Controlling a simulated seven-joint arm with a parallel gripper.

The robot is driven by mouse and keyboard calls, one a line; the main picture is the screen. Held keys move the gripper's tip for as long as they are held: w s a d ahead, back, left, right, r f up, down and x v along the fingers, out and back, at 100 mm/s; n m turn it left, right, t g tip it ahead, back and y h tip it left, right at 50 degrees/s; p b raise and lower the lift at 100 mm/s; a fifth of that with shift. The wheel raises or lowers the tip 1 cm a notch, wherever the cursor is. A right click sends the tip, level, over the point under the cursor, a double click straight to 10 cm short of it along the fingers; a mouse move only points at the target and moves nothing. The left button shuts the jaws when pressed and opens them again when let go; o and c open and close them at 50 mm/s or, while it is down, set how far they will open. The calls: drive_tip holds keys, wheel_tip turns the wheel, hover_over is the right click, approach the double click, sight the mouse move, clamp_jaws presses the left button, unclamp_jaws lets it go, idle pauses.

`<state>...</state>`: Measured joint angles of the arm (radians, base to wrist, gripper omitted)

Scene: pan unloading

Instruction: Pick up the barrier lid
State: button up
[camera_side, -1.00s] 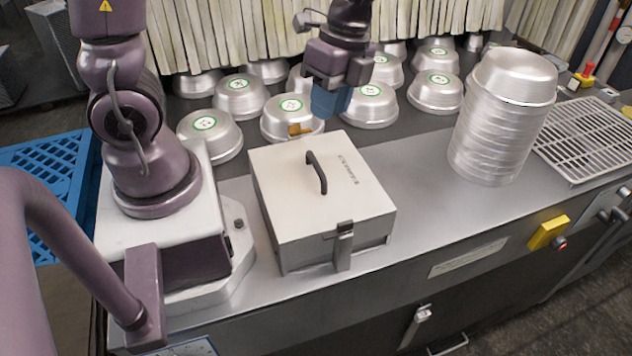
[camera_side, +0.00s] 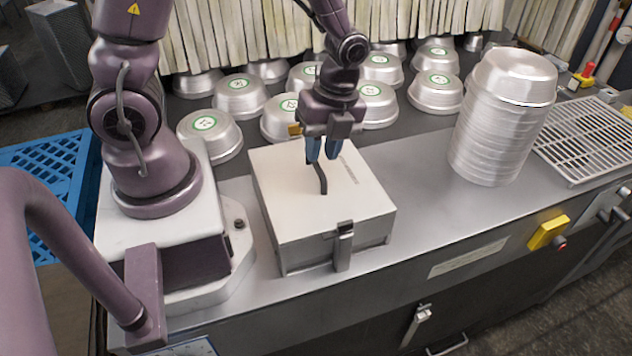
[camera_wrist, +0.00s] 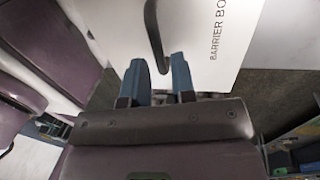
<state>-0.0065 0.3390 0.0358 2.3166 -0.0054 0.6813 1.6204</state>
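The barrier lid (camera_side: 285,205) is a pale, flat metal cover closed on a square box on the steel counter. It has a dark curved handle (camera_side: 322,182) in its middle and printed lettering, which reads "BARRIER BO" in the wrist view. My gripper (camera_side: 323,158) points down over the lid at the handle's far end, its blue fingers apart. In the wrist view, my gripper (camera_wrist: 158,60) is open and empty, with the handle (camera_wrist: 153,30) just beyond the fingertips, roughly in line with the gap. The fingers partly hide the handle in the side view; whether they touch it I cannot tell.
A latch (camera_side: 344,232) is on the box's front. Upturned metal pans (camera_side: 240,97) with green-ringed labels stand behind. A tall pan stack (camera_side: 495,130) and a wire rack (camera_side: 590,135) are at right. The counter between box and stack is clear.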

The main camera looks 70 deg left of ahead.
sight(317, 167)
drive_tip(key=f, duration=0.2)
drive_tip(key=s+f, duration=0.1)
drive_tip(key=f, duration=0.1)
drive_tip(key=shift+f, duration=0.1)
clamp_jaws()
drive_tip(key=shift+r, duration=0.2)
